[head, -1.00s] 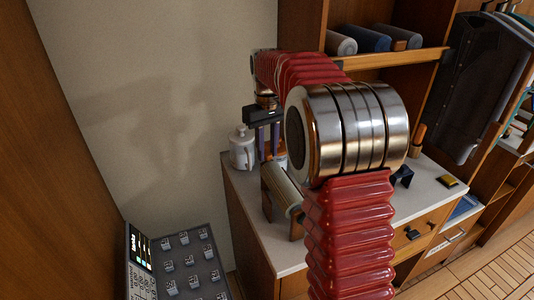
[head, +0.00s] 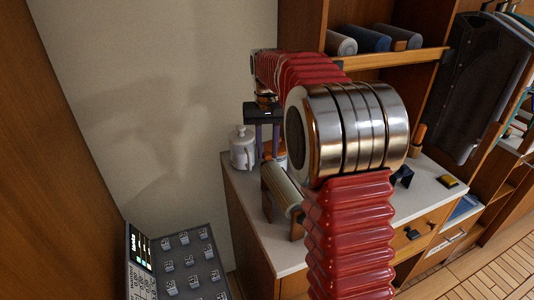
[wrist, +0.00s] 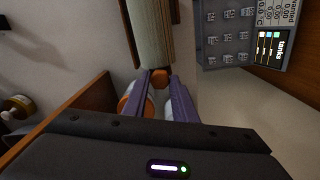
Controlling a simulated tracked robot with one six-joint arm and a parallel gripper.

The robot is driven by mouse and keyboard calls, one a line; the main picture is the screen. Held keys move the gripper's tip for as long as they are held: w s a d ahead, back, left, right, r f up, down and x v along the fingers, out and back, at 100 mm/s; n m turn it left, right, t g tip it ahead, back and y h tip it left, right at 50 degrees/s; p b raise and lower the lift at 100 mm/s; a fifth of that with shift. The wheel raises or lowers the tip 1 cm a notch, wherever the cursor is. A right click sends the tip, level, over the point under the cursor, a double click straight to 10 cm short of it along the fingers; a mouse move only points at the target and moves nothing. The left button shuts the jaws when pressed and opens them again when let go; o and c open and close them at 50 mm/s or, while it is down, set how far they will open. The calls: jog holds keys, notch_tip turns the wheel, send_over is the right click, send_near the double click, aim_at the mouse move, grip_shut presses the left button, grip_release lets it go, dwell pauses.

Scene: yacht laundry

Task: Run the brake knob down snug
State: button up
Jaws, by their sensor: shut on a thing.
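My gripper (head: 267,140) points down at the left end of the counter, just behind a pale roller (head: 282,187) on a wooden stand. In the wrist view the two purple fingers of my gripper (wrist: 160,88) close around an orange-brown knob (wrist: 160,77), which I take to be the brake knob. It sits at the end of the roller (wrist: 149,35). The fingers hide much of the knob, and I cannot tell whether it is seated. Blurred orange and white parts show around and between the fingers.
A white lidded jar (head: 242,148) stands close to the left of my gripper. A grey panel (head: 175,262) with several buttons is at lower left. A shelf (head: 395,59) with rolled towels is behind.

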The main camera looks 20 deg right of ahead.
jog(key=shift+m, duration=0.8)
jog(key=shift+m, duration=1.9)
jog(key=shift+m, duration=1.4)
